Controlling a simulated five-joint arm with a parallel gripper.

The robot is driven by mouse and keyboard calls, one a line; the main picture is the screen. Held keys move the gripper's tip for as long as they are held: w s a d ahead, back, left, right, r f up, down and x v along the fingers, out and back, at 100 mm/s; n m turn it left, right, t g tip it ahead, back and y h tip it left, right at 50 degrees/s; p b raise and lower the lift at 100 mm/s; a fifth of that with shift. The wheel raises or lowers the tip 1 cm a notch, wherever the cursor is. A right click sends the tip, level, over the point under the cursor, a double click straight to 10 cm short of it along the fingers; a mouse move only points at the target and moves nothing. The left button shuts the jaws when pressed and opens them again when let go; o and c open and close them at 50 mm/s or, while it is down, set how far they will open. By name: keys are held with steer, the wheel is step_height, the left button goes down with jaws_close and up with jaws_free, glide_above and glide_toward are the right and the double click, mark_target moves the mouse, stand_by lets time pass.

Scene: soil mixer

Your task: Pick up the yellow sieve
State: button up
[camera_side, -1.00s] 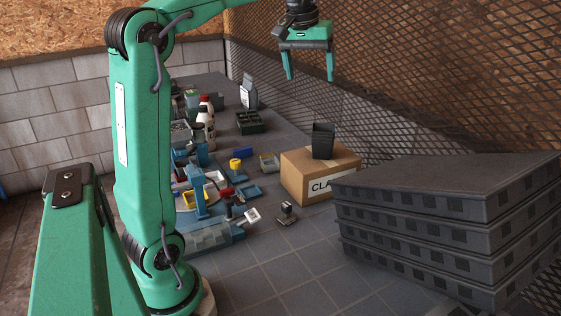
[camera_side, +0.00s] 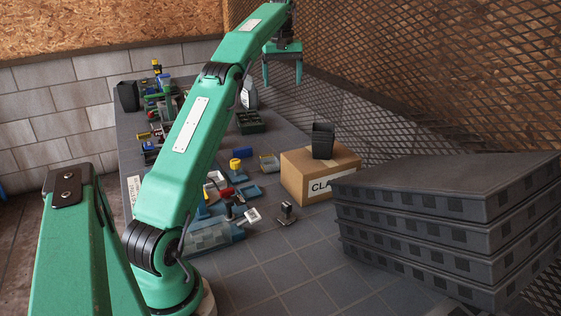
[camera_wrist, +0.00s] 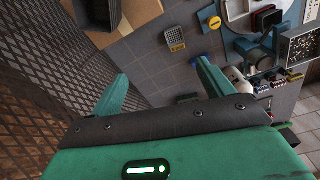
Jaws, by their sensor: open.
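My gripper (camera_side: 282,78) is open and empty, high above the far part of the bench in the side view. Its two fingers also show spread apart in the wrist view (camera_wrist: 162,72). A small round yellow piece (camera_side: 236,164) stands beside blue parts in the side view; it shows as a yellow disc in the wrist view (camera_wrist: 215,22). A small grey tray with a yellowish edge (camera_side: 269,161) lies right of it; in the wrist view it shows a grid of holes (camera_wrist: 175,37). I cannot tell which is the sieve. Both are well apart from my fingers.
A cardboard box (camera_side: 318,181) with a dark pot (camera_side: 323,141) on top stands to the right. Stacked grey trays (camera_side: 440,205) fill the right front. A mesh fence (camera_side: 400,90) runs behind. A dark green crate (camera_side: 250,122) and several bottles and tools crowd the left.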

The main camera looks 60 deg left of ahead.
steer(key=shift+s+a+f+n, duration=0.85)
steer(key=shift+a+f, duration=1)
steer(key=shift+a, duration=0.45)
glide_toward(272, 170)
steer(key=shift+w+a+f, duration=0.3)
steer(key=shift+w+a, duration=0.2)
steer(key=shift+a, duration=0.05)
steer(key=shift+f, duration=1.3)
steer(key=shift+f, duration=0.1)
steer(key=shift+s+f, duration=0.15)
steer(key=shift+f, duration=2.35)
steer(key=shift+c, duration=0.2)
steer(key=c, duration=1)
